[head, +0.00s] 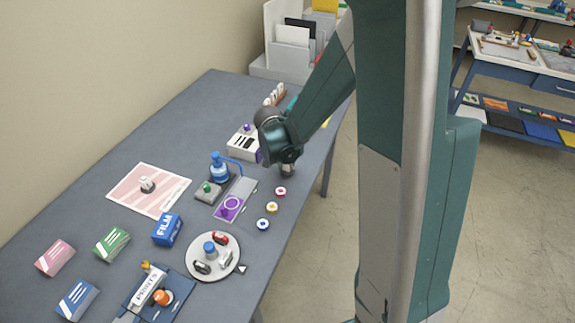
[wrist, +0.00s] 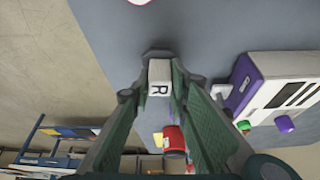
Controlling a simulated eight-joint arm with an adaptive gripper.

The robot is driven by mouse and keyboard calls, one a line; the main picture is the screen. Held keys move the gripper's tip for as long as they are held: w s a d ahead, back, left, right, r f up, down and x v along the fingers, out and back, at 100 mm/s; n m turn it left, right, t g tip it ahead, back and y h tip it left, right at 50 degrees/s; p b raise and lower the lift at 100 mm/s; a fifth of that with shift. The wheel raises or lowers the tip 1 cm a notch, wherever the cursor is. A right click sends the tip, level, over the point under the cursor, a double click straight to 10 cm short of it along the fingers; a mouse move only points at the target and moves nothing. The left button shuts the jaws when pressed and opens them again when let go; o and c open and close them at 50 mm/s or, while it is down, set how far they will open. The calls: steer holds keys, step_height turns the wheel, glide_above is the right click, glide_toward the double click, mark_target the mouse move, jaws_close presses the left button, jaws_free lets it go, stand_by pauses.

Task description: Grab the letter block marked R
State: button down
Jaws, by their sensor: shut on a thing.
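The letter block (wrist: 159,88) is a small white block with a dark R on the face toward the wrist camera. It sits between the two green fingers of my gripper (wrist: 160,72), which are shut on it from both sides. The R appears turned sideways in the wrist view. In the head view my gripper (head: 288,171) points down over the right edge area of the grey-blue table (head: 150,140). The block cannot be made out there. I cannot tell whether the block touches the table.
A white and purple device (head: 243,142) stands left of my gripper; it also shows in the wrist view (wrist: 272,88). A red cylinder (wrist: 174,140) is below the block in the wrist view. Small round discs (head: 271,208) lie near the table edge.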

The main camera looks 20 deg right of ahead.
steer(key=shift+r+p, duration=0.65)
steer(key=shift+r, duration=3.6)
steer(key=shift+w, duration=0.15)
